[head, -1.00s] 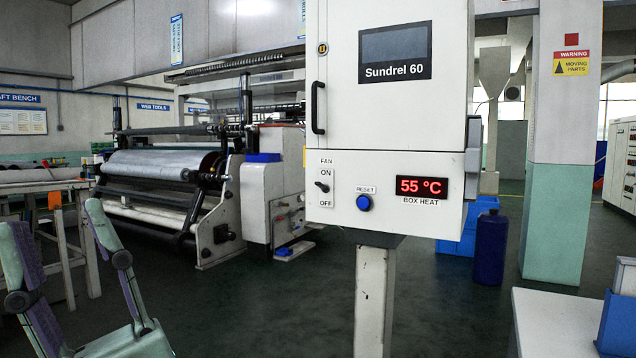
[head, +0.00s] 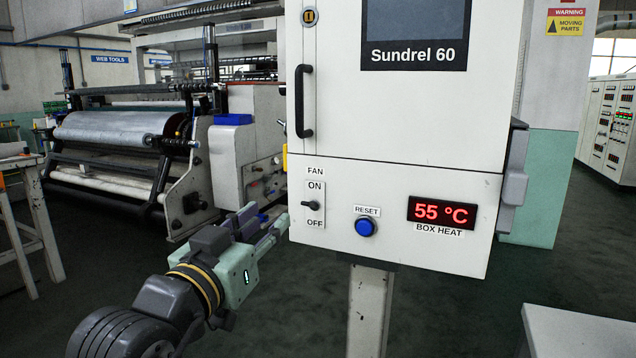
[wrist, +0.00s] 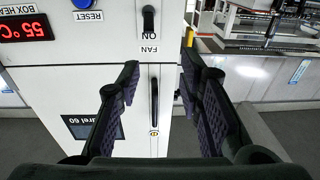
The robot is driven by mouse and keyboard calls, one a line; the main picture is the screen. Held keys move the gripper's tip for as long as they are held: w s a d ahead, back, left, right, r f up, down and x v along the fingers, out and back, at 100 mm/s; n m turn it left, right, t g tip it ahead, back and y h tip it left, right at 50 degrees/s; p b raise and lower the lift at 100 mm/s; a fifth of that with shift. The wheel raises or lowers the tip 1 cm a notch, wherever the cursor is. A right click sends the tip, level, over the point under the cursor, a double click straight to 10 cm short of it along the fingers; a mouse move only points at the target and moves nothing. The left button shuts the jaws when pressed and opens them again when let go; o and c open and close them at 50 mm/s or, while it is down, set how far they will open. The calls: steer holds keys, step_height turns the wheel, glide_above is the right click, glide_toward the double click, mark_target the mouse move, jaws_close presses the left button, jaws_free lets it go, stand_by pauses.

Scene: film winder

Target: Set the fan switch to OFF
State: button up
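The fan switch (head: 311,205) is a small dark lever on the white box's front, between the labels ON above and OFF below. Its lever sticks out and seems to tip slightly toward ON. It also shows in the wrist view (wrist: 148,18), upside down, near the top edge; the OFF label is out of that view. My gripper (head: 268,225) is at the box's lower left, left of the switch and a little below it. In the wrist view my gripper (wrist: 159,72) is open, with its two fingers apart and nothing between them. It does not touch the switch.
The blue reset button (head: 366,227) and the red display (head: 441,213) reading 55 °C are right of the switch. A dark door handle (head: 303,101) sticks out above it. A film winder (head: 120,150) stands behind on the left. A white table (head: 580,335) is at lower right.

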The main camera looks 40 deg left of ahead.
mark_target(309, 204)
steer(key=w+a+m+h+p, duration=0.1)
steer(key=w+p, duration=0.2)
steer(key=w, duration=0.8)
steer(key=shift+w+a+f+g+h, duration=0.2)
steer(key=shift+a+f+g+h, duration=0.15)
steer(key=shift+f, duration=0.1)
jaws_close()
